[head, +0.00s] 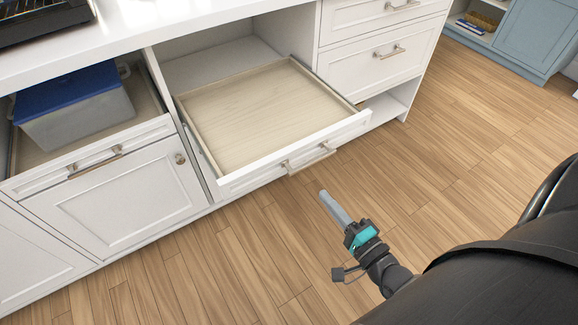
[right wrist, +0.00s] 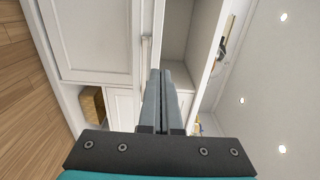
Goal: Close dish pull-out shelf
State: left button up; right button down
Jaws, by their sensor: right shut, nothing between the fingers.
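The pull-out shelf (head: 262,112) is a shallow light-wood tray with a white front, sticking well out of the white cabinet in the head view. It is empty. Its front carries a metal bar handle (head: 309,160). My right gripper (head: 328,198) is below and in front of that handle in the head view, apart from it in the picture. Its grey fingers are shut together with nothing between them. The right wrist view shows the closed fingers (right wrist: 160,100) in front of white cabinetry. My left gripper is not in view.
A second pulled-out shelf at left holds a blue-lidded clear bin (head: 75,105). White drawers (head: 380,55) stand right of the open shelf, under the white counter (head: 130,28). A blue cabinet (head: 535,40) is at the far right. The wood floor (head: 470,150) is clear.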

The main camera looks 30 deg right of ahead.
aim_at(288, 153)
jog(key=w+b, duration=0.1)
jog(key=w, duration=0.3)
jog(key=w+b, duration=0.1)
jog(key=w, duration=0.3)
jog(key=w+a+b, duration=0.1)
jog(key=w, duration=0.3)
jog(key=shift+w, duration=0.25)
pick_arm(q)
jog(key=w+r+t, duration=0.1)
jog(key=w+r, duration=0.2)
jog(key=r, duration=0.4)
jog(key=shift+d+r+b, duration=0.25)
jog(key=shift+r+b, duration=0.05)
pick_arm(e)
jog(key=shift+w, duration=0.5)
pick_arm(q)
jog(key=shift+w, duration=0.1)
pick_arm(e)
jog(key=shift+w, duration=0.1)
